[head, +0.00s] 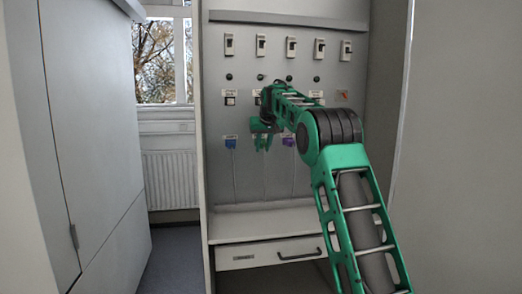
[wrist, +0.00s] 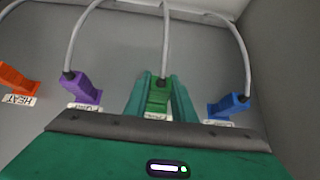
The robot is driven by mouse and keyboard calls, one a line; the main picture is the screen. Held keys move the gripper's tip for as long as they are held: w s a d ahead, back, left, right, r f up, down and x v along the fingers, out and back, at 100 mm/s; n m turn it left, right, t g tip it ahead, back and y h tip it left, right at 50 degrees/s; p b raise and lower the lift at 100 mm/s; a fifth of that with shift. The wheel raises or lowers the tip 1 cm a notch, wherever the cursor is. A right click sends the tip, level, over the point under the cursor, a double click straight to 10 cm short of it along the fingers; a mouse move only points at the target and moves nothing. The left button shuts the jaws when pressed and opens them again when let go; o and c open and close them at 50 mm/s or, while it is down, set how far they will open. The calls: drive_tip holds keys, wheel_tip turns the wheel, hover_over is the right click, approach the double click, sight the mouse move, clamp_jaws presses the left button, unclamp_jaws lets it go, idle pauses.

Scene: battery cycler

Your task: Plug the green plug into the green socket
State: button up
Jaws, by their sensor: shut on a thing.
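The green plug (wrist: 158,97) sits between the two green fingers of my gripper (wrist: 160,92) in the wrist view, with its grey cable running from its end. My gripper is shut on it. In the head view my gripper (head: 262,132) is at the panel, between the blue and purple plugs, and covers most of the green plug. The green socket is hidden behind the plug and my gripper. A white label shows partly beside the plug. I cannot tell whether the plug is seated in the socket or just in front of it.
The blue plug (head: 231,143) and purple plug (head: 289,142) flank my gripper closely, with cables hanging down. An orange plug (wrist: 17,78) is farther off in the wrist view. Switches (head: 291,46) line the panel above. A shelf and drawer (head: 265,253) are below.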

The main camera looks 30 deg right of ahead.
drive_tip(key=shift+w+d, duration=0.15)
drive_tip(key=shift+w, duration=0.6)
idle(0.5)
drive_tip(key=o, duration=1)
drive_tip(key=shift+c, duration=0.2)
drive_tip(key=v, duration=1)
drive_tip(key=shift+r, duration=0.35)
drive_tip(key=s+f+m+g, duration=0.1)
drive_tip(key=s+f, duration=0.3)
drive_tip(key=s, duration=0.6)
drive_tip(key=s+f+g, duration=0.2)
drive_tip(key=s+f, duration=0.3)
drive_tip(key=s, duration=0.6)
drive_tip(key=s+f+m+g, duration=0.1)
drive_tip(key=s+f, duration=0.3)
drive_tip(key=s, duration=0.6)
drive_tip(key=s+a+f+g, duration=0.1)
drive_tip(key=s+a+f, duration=0.1)
drive_tip(key=s+f, duration=0.4)
drive_tip(key=s+a+f+g+y, duration=0.1)
drive_tip(key=s+a+f, duration=0.2)
drive_tip(key=s, duration=1)
drive_tip(key=s+a+f+m+g+y, duration=0.1)
drive_tip(key=s+a+f, duration=0.1)
drive_tip(key=s+f, duration=0.7)
drive_tip(key=shift+s+a+f, duration=0.15)
drive_tip(key=shift+s+a, duration=0.2)
drive_tip(key=shift+s, duration=0.2)
